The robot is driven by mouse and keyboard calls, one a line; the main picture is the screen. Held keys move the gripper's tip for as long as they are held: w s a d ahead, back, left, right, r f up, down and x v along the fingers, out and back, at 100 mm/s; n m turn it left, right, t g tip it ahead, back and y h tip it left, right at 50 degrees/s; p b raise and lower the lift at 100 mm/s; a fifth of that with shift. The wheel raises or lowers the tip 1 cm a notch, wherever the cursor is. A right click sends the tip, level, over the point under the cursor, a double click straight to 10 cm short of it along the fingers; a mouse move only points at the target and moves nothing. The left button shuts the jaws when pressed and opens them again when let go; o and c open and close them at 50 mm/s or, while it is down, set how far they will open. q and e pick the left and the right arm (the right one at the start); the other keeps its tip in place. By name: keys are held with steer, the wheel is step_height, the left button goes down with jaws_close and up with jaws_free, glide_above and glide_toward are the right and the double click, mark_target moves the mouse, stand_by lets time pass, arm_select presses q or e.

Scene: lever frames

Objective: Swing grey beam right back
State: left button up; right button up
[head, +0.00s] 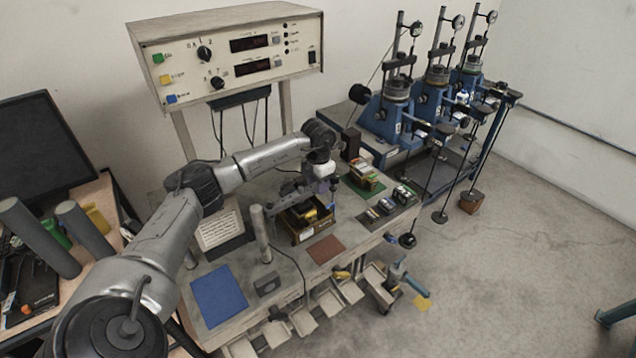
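Three blue lever frames (387,122) stand on a bench at the upper right, each with an upright post and dial gauge. Dark beams reach out from them toward the right, with thin rods and weights hanging below. The beam of the farthest, rightmost frame (508,93) looks dark grey; its exact color and position are hard to tell. My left gripper (325,187) points down above the work table, near an open box of small items and well left of the frames. Its fingers are too small to tell open from shut. My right gripper is not in view.
The work table (283,243) holds an open box (297,232), a blue mat (219,296), a brown mat (326,249) and a metal post (262,235). A control console (226,50) stands behind. Hanging weights (440,216) are right of the table. Floor at right is largely clear.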

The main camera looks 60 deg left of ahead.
arm_select(q)
jaws_close()
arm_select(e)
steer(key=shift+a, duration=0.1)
arm_select(q)
steer(key=shift+a, duration=0.1)
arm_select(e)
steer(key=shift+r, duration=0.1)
